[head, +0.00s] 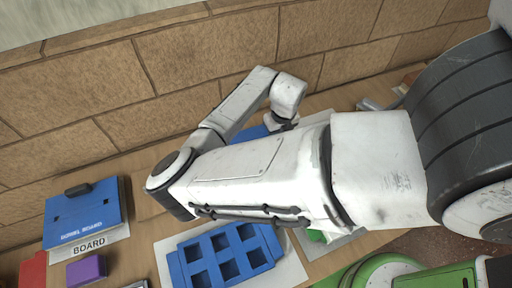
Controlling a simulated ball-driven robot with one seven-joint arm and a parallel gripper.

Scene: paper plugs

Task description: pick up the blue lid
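A blue piece (252,132) shows in a small patch behind my arm, beside my wrist. Most of it is hidden, so I cannot tell whether it is the blue lid. A flat blue panel with a dark handle (82,215) lies at the left on a white sheet marked "BOARD". My gripper (284,124) points down at the end of my arm, just right of the partly hidden blue piece. Its fingertips are mostly hidden by my arm, so I cannot tell whether it is open or touching anything.
A blue tray with several square openings (188,264) lies on a white sheet in front. A purple block (86,270) and a red piece (33,270) are at lower left. A stone wall (150,75) rises behind the wooden table (148,228). Green pieces (316,236) show below my arm.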

